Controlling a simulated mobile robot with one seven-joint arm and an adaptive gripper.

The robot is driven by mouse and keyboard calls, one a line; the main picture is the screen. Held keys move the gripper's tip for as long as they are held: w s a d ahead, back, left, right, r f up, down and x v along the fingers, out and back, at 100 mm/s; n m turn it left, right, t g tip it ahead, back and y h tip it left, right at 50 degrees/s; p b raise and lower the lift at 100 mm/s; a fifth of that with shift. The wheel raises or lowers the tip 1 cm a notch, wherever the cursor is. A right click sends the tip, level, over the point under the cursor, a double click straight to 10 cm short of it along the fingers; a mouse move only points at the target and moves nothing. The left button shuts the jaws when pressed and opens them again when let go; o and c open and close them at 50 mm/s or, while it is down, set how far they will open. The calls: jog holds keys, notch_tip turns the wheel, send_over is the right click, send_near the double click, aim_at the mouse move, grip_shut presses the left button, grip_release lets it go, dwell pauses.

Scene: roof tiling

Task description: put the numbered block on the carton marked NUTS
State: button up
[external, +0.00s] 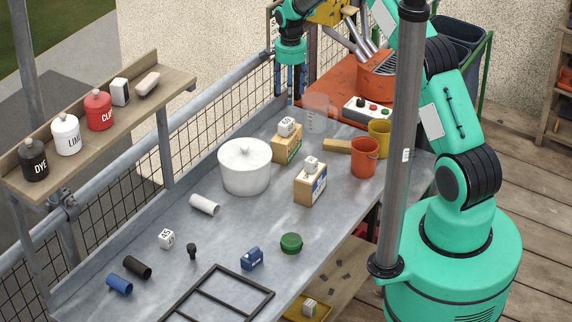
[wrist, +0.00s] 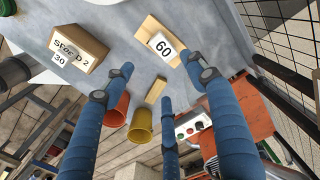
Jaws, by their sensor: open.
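White numbered blocks are in several places. The block marked 30 (wrist: 60,59) is on a second carton (wrist: 78,48), the blue-labelled one (external: 310,187) in the external view. A loose block (external: 166,239) lies on the bench at left, its number hard to read. I cannot read NUTS on either carton. My gripper (external: 290,86) is open and empty, above the bench's far end; its blue fingers (wrist: 160,78) are spread apart.
A white lidded pot (external: 244,168) stands left of the cartons. An orange cup (external: 364,158), a yellow cup (external: 379,138), a clear jug (external: 318,113) and a button box (external: 367,111) stand near the far end. Another white block (external: 309,307) is below the bench.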

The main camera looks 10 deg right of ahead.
jog(key=s+d+r+n+t, duration=0.1)
jog(key=s+d+r, duration=0.45)
jog(key=r, duration=0.55)
jog(key=s+d+r+n+t, duration=0.15)
jog(key=s+d+r, duration=0.25)
jog(key=s+r, duration=0.5)
jog(key=s+d+r+n, duration=0.2)
jog(key=s+d+r, duration=0.3)
jog(key=r, duration=0.9)
jog(key=s+d+r+n+t, duration=0.1)
jog(key=s+d+r, duration=0.2)
jog(key=s, duration=0.5)
jog(key=s+d+r+n+t, duration=0.1)
jog(key=s+d+r, duration=0.25)
jog(key=s, duration=0.55)
jog(key=s+d+f+n, duration=0.1)
jog(key=s+d+n, duration=0.1)
jog(key=s, duration=1.3)
jog(key=shift+s+d+f+t, duration=0.2)
jog(key=shift+d+t, duration=0.15)
jog(key=shift+t, duration=0.1)
notch_tip(320, 180, down, 15)
jog(key=b, duration=1.5)
